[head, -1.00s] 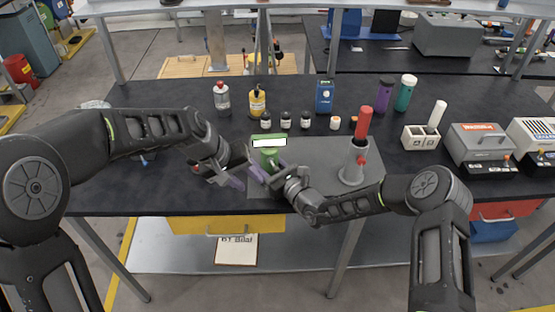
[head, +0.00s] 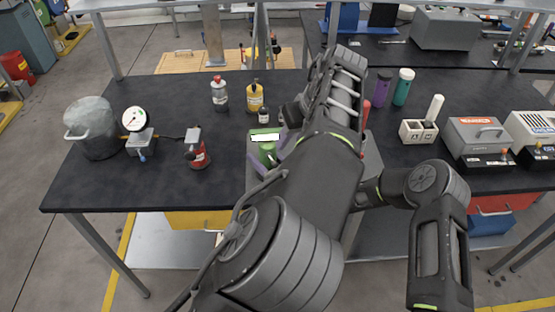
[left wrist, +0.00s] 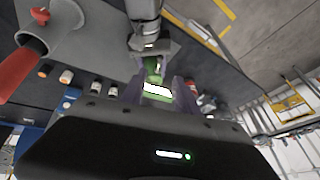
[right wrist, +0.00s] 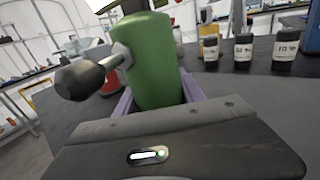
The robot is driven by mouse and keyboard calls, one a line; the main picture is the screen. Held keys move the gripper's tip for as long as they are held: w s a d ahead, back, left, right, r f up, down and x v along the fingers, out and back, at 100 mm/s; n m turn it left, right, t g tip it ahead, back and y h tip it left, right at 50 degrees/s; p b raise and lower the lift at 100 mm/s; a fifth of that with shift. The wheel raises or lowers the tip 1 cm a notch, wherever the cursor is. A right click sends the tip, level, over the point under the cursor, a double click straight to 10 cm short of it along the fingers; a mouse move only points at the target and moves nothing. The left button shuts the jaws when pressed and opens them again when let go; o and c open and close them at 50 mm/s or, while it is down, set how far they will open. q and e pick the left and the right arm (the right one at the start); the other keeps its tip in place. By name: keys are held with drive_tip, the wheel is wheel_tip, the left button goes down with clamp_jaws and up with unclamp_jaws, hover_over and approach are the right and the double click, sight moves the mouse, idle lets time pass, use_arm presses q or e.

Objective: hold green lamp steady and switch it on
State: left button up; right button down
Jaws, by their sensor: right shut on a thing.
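The green lamp (head: 267,152) stands upright on the grey mat near the front middle of the table, with a bright white panel on top. In the right wrist view its green body (right wrist: 153,65) has a dark round knob (right wrist: 82,78) on a short stem at its left. My right gripper (right wrist: 155,100) is shut on the lamp's body. My left gripper (left wrist: 160,92) is open; its purple fingers show on either side of the lamp's white panel (left wrist: 157,90), and I cannot tell whether they touch it. My left arm hides much of both grippers in the head view.
Small dark jars (right wrist: 243,50) stand behind the lamp. A grey stand with a red handle (left wrist: 18,72) is close to my left gripper. A pot (head: 92,130), a gauge (head: 134,119) and a red can (head: 197,153) stand at the left. Bare table lies left of the lamp.

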sight(276, 163)
use_arm(q)
drive_tip(key=shift+f, duration=0.1)
drive_tip(key=x, duration=1.2)
drive_tip(key=shift+c, duration=0.3)
clamp_jaws()
